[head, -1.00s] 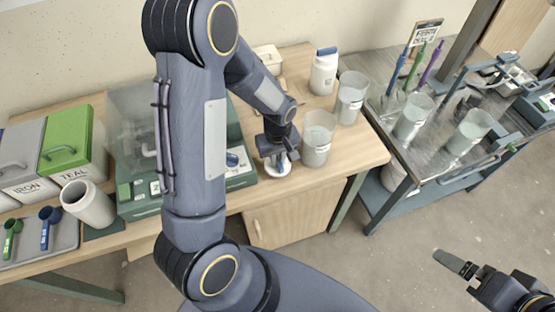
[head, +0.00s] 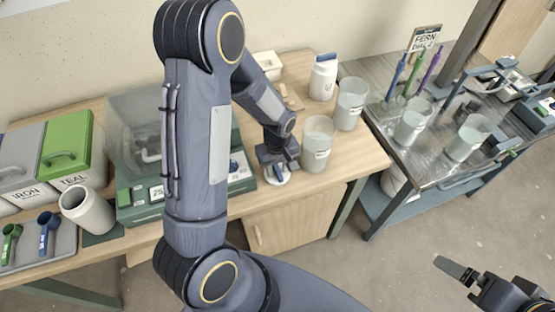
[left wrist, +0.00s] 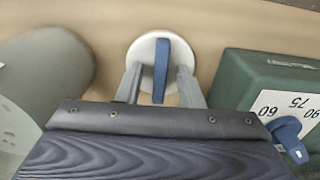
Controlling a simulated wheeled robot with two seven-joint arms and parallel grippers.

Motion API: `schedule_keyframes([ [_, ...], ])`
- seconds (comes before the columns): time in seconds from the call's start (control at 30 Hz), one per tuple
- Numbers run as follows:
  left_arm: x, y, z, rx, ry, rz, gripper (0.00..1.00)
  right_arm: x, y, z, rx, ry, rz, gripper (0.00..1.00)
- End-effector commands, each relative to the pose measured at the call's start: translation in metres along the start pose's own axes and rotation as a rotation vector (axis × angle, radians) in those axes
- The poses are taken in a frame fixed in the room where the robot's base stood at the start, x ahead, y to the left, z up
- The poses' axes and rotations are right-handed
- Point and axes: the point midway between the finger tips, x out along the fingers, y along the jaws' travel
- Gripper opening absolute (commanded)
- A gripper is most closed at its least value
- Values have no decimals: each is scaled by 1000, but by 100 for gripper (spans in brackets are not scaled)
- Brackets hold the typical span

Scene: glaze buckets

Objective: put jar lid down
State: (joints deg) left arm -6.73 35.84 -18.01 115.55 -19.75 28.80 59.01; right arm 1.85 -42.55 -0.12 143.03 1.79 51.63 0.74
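The jar lid (head: 277,177) is a white disc with a blue upright handle. It lies flat on the wooden table near the front edge, left of a glaze bucket. In the left wrist view the lid (left wrist: 146,50) shows with its handle between the two grey fingers of my left gripper (left wrist: 159,80). Gaps show on both sides of the handle, so the fingers are open around it. In the head view my left gripper (head: 280,163) is just above the lid and hides part of it. My right gripper (head: 462,271) is over the floor at lower right, away from the table.
A metal cart (head: 440,165) with more buckets stands right.

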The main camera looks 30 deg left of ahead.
Motion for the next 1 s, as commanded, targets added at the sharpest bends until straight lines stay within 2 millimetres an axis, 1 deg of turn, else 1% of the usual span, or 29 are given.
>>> schedule_keyframes([
  [0.03, -5, 0, 0, 0, 1, 2, 34, -2, -1, -1, 0, 0, 0, 100],
  [0.07, -8, 1, 0, 0, 2, 2, 34, -2, -1, -1, 0, 0, 0, 100],
  [0.17, -26, 2, -1, 0, 4, 6, 34, -2, -1, -1, 0, 0, 0, 100],
  [0.4, -79, 2, -1, 0, 4, 7, 34, -2, -1, -1, 0, 0, 0, 100],
  [0.5, -97, 1, 0, 0, 3, 7, 34, -3, -1, -1, 0, 0, 0, 100],
  [0.6, -110, 1, 0, 0, 2, 4, 34, -3, -1, -2, 0, 0, 0, 100],
  [0.77, -124, -1, 1, 7, -2, 14, 34, -3, -2, -2, 0, 0, 0, 100],
  [0.87, -140, -10, 9, 43, -15, 67, 34, -3, -2, -2, 0, 0, 0, 100],
  [0.97, -165, -26, 27, 126, -24, 168, 34, -3, -2, -2, 0, 0, 0, 100],
  [1.0, -176, -34, 36, 171, -21, 217, 34, -3, -2, -2, 0, 0, 0, 100],
])
